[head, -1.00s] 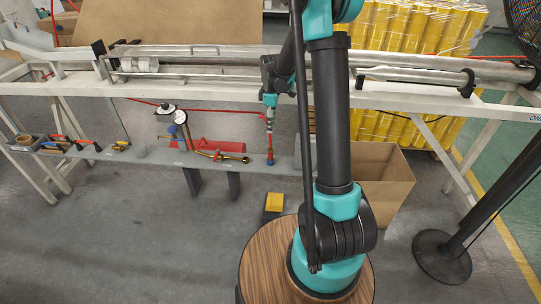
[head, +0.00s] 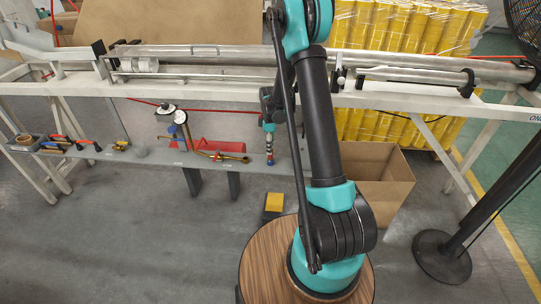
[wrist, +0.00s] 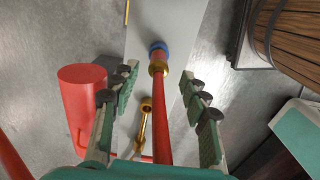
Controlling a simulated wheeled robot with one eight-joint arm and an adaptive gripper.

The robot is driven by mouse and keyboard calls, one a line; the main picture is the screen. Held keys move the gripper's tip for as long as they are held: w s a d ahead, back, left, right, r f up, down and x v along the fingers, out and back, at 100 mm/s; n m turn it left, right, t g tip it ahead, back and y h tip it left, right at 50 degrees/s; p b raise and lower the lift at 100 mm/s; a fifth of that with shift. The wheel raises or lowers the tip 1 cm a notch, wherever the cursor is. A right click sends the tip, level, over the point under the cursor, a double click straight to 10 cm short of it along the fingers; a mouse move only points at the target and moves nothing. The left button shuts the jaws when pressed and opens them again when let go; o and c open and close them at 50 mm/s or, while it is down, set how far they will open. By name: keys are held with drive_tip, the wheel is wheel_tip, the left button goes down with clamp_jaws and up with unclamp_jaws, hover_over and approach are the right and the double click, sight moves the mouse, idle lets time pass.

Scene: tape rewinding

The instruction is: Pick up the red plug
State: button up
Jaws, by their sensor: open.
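The red plug (wrist: 164,118) is a thin upright red rod with a gold collar and a blue end, standing on the grey shelf (wrist: 143,14). In the head view the plug (head: 270,146) shows just below my gripper (head: 268,127), partly hidden by it. In the wrist view my gripper (wrist: 163,80) is open, with one finger on each side of the rod. Gaps show between the rod and both fingers. The rod's near end is cut off by the gripper body.
A thick red cylinder (wrist: 82,100) and a brass fitting (wrist: 145,118) stand left of the plug in the wrist view. A gauge (head: 180,117) and small tools (head: 62,142) lie along the shelf. An open cardboard box (head: 385,170) stands to the right.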

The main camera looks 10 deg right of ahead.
drive_tip(key=shift+w+d+f, duration=0.1)
drive_tip(key=shift+f, duration=2.55)
clamp_jaws()
